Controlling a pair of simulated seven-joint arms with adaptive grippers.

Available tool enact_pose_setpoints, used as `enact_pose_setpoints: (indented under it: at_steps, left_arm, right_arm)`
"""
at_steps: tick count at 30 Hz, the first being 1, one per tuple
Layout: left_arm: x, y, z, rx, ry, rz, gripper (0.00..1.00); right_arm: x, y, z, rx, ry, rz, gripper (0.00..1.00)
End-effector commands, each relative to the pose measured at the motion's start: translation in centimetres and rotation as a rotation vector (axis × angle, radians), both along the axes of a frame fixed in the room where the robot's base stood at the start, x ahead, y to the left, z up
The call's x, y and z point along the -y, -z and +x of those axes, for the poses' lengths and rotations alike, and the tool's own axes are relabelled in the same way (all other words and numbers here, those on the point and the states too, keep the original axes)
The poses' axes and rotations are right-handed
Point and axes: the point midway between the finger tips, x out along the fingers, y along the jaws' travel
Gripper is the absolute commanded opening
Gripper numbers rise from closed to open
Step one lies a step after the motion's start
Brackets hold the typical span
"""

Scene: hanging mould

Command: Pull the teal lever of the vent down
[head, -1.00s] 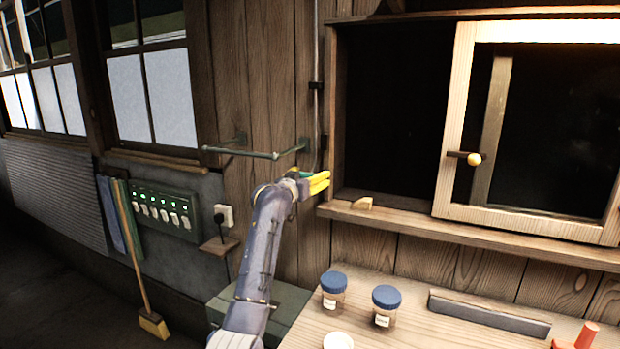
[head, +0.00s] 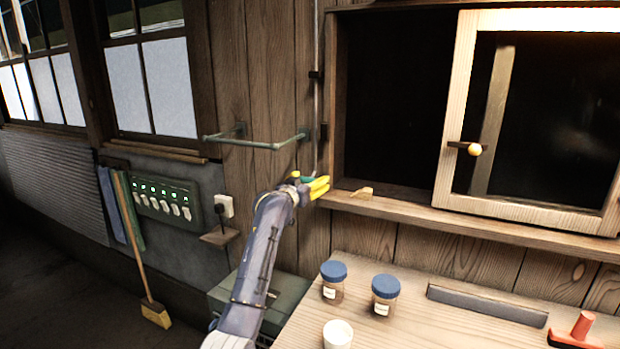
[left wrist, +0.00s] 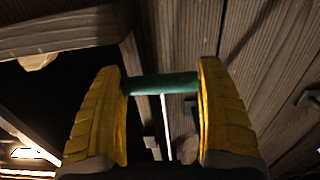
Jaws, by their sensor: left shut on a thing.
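The teal lever (left wrist: 162,84) is a short bar between the two yellow fingers of my left gripper (left wrist: 162,105) in the left wrist view. The fingers press on it from both sides. In the head view my left gripper (head: 318,187) is at the wall by the left end of the cabinet sill, with a bit of the teal lever (head: 307,180) showing beside the yellow fingers. A thin rod (head: 316,100) runs up the wall above it. The vent itself cannot be made out. My right gripper is not in view.
A wall rail (head: 250,143) sticks out just left of my gripper. The cabinet sill (head: 470,218) and its sliding door (head: 452,130) are to the right. Two blue-lidded jars (head: 333,272) and a white cup (head: 338,335) stand on the bench below.

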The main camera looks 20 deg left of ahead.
Motion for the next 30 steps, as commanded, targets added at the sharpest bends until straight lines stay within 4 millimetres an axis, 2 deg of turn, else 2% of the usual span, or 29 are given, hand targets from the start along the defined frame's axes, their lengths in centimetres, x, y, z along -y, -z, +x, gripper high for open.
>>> enact_pose_setpoints:
  at_steps: [2,3,9,20,25,30]
  left_arm:
    - [0.0,-0.2,0.0,0.003,0.0,0.0,0.27]
    - [0.0,-0.3,0.0,0.004,0.0,-0.001,0.78]
    - [0.0,-0.2,0.0,0.004,0.0,-0.001,1.0]
    - [-0.1,-0.2,-0.4,0.004,0.0,-0.001,1.0]
    - [-0.4,-0.2,-2.0,0.004,-0.001,-0.001,1.0]
    - [-0.8,-0.2,-4.5,0.005,-0.001,0.001,1.0]
  right_arm:
    - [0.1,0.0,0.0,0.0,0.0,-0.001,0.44]
    - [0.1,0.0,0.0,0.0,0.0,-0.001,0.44]
    - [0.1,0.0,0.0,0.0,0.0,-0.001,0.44]
    - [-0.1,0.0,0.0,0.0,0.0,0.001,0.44]
    - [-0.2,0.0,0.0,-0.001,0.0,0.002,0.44]
    - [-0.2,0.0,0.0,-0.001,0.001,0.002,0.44]
